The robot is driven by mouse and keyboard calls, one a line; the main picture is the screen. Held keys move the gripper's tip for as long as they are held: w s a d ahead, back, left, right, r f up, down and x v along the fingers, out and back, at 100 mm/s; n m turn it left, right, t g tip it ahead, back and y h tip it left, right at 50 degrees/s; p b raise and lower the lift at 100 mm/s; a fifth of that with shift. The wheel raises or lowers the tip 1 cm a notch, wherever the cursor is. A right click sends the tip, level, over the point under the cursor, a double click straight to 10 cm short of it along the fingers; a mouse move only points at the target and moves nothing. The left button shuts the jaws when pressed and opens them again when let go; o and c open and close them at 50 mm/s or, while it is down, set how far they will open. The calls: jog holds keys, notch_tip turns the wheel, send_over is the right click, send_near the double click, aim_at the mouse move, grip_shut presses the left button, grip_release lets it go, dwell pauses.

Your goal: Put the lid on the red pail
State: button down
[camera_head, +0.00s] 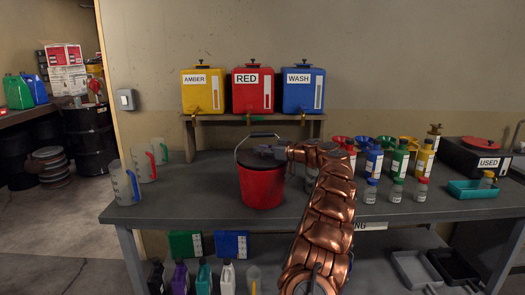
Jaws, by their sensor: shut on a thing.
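The red pail (262,189) stands upright on the grey workbench, left of the middle, with its thin wire handle (240,143) raised. A dark, flat shape that looks like the lid (253,159) is at the pail's mouth; I cannot tell whether it is seated or just above the rim. My gripper (268,151) is over the pail's mouth, at the end of my copper-coloured arm reaching from the lower right. It is shut on the lid; the fingertips are dark and hard to make out against it.
Amber, red and wash tanks (252,90) stand on a shelf behind the pail. Jugs (126,183) are at the left end. Bottles with funnels (400,158), small vials (395,192) and a teal tray (472,188) are right of my arm.

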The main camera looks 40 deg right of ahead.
jog(key=shift+f+b, duration=0.5)
jog(key=shift+b, duration=1.25)
dwell(1.6)
dwell(0.3)
jog(key=c, duration=0.8)
grip_release()
jog(key=shift+c, duration=0.2)
